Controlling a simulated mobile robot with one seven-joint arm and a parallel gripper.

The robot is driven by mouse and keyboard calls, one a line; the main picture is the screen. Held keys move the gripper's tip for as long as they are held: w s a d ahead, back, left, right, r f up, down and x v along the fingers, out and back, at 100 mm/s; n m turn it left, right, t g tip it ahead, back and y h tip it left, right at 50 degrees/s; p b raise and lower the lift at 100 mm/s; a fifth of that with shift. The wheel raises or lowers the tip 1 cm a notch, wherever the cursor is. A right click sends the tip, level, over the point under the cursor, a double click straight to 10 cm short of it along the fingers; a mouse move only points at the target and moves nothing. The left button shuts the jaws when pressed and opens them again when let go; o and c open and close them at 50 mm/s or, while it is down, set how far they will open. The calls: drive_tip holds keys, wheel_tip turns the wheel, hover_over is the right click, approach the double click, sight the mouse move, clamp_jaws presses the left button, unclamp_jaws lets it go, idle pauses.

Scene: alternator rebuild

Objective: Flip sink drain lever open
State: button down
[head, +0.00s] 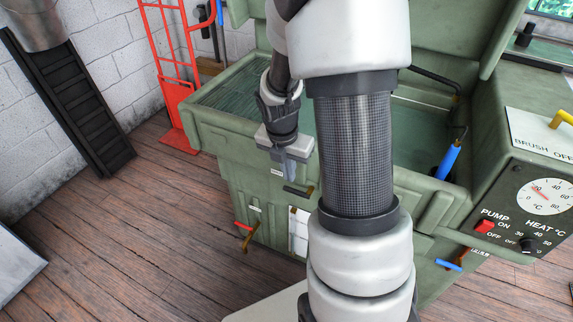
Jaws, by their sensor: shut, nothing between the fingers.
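The green sink cabinet (232,150) stands in front of me, partly hidden by my own arm. A small dark lever (298,191) sticks out from its front, just below my gripper (290,176). My gripper points down in front of the cabinet, its fingers shut and empty, close above that lever; I cannot tell if they touch it. A red-handled lever (244,226) sits lower left on the front. A blue-handled lever (448,265) sits lower right. The labels are too small to read, so I cannot tell which is the drain lever.
A control panel (515,205) with a dial and red pump switch is at the right. A blue brush (449,162) hangs in the basin. A red hand truck (173,75) stands left of the cabinet. The wooden floor (150,240) at the left is mostly clear.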

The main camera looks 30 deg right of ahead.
sight(286, 190)
drive_tip(key=f, duration=0.2)
drive_tip(key=f+b, duration=0.1)
drive_tip(key=d+f, duration=0.1)
drive_tip(key=f, duration=0.1)
drive_tip(key=shift+w+f+b, duration=0.3)
drive_tip(key=shift+w+f, duration=0.05)
drive_tip(key=shift+w, duration=0.05)
drive_tip(key=shift+w+a+f+g+h+p, duration=0.15)
drive_tip(key=shift+a+f+g+h+p, duration=0.05)
drive_tip(key=shift+g+h+p, duration=0.25)
drive_tip(key=shift+w+a+f+g+h+p, duration=0.15)
drive_tip(key=shift+w+f+g+h+p, duration=0.1)
drive_tip(key=shift+f+g+h+p, duration=0.4)
drive_tip(key=shift+w+a+f+p, duration=0.15)
drive_tip(key=shift+w+f+p, duration=0.05)
drive_tip(key=shift+f+p, duration=0.8)
